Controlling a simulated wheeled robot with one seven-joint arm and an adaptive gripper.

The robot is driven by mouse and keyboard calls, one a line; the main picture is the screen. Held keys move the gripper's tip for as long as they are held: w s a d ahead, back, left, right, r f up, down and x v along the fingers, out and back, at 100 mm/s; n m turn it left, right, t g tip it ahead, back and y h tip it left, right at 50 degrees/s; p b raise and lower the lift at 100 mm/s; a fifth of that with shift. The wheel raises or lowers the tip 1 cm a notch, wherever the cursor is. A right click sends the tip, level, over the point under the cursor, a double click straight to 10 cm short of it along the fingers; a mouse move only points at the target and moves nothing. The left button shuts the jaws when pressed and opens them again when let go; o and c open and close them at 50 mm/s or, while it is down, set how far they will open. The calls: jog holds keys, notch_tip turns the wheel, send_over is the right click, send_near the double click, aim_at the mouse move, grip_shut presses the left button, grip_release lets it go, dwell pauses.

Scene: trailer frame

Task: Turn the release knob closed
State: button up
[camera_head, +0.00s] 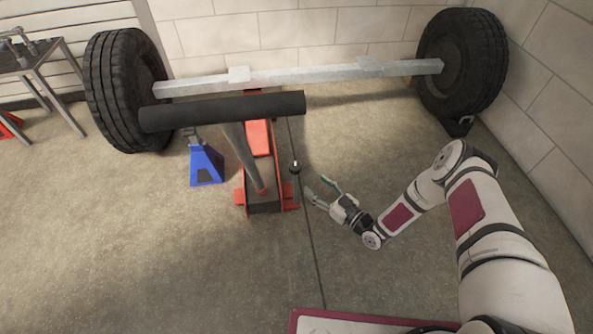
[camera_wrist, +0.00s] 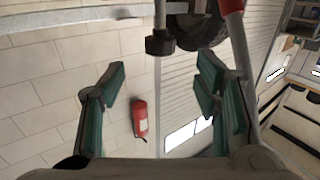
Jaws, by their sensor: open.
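The red floor jack (camera_head: 266,205) stands on the floor under the axle, its handle angled up to a black padded bar (camera_head: 222,112). A small black knob (camera_head: 295,167), which looks like the release knob, is at the jack's right side. In the wrist view a dark ridged knob (camera_wrist: 160,44) is ahead, beyond and roughly between the fingertips. My gripper (camera_head: 317,187) is right of the jack, apart from the knob and pointing toward it. Its green-padded fingers (camera_wrist: 162,72) are spread and empty.
A pale axle (camera_head: 300,74) with a left tire (camera_head: 124,90) and a right tire (camera_head: 463,68) spans the back. A blue jack stand (camera_head: 206,164) is left of the jack. A metal table (camera_head: 38,62) stands far left. A red extinguisher (camera_wrist: 139,117) is on the wall.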

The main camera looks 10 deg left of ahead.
aim_at(295, 168)
jog(key=b+x, duration=0.3)
jog(key=x, duration=0.8)
jog(key=shift+w+a+b, duration=0.15)
jog(key=shift+b, duration=0.2)
jog(key=c, duration=1.1)
